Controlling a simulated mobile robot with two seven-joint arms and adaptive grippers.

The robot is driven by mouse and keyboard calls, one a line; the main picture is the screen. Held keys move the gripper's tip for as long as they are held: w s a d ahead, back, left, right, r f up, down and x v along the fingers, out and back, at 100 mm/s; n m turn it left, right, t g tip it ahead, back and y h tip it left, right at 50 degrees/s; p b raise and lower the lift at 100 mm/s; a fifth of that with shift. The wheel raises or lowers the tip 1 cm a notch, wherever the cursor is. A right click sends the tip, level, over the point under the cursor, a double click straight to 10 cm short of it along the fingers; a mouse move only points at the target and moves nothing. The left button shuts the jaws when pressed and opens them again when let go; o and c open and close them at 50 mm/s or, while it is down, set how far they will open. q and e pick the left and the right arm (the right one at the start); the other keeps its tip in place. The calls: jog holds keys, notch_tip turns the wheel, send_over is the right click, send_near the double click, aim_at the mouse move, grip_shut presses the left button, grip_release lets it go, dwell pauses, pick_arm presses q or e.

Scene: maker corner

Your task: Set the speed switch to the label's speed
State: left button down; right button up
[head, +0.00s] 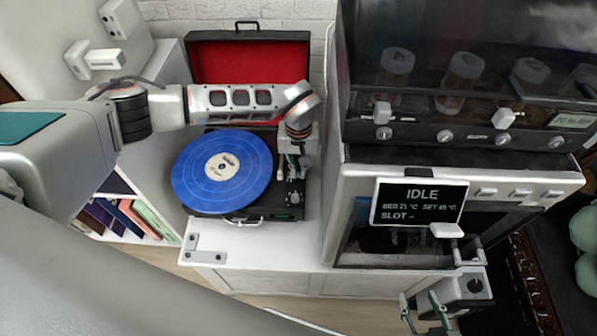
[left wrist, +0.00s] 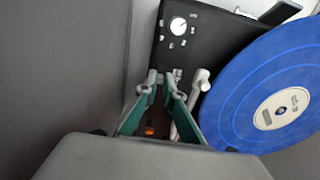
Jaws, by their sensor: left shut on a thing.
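A turntable with a blue record (head: 198,190) sits in a black case with a red-lined lid. The record's cream centre label (head: 222,167) also shows in the left wrist view (left wrist: 282,108); its print is too small to read. My left gripper (head: 293,160) reaches down at the deck's right side. In the left wrist view its teal fingers (left wrist: 163,82) are closed around the small speed switch, mostly hidden between the fingertips. A round white dial (left wrist: 178,27) with small marks lies beyond them. My right gripper (head: 424,306) is open and empty at the lower right, away from the turntable.
The white tonearm (left wrist: 197,92) lies close beside my left fingers. A printer-like machine (head: 350,200) with a display reading IDLE (head: 420,203) stands to the right. Books (head: 125,215) fill a shelf at the left. The white cabinet top in front of the turntable is mostly clear.

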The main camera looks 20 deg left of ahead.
aim_at(298, 174)
pick_arm(q)
jog(key=c, duration=2.2)
grip_release()
jog(key=shift+o, duration=0.2)
notch_tip(298, 174, up, 12)
jog(key=shift+s, duration=0.1)
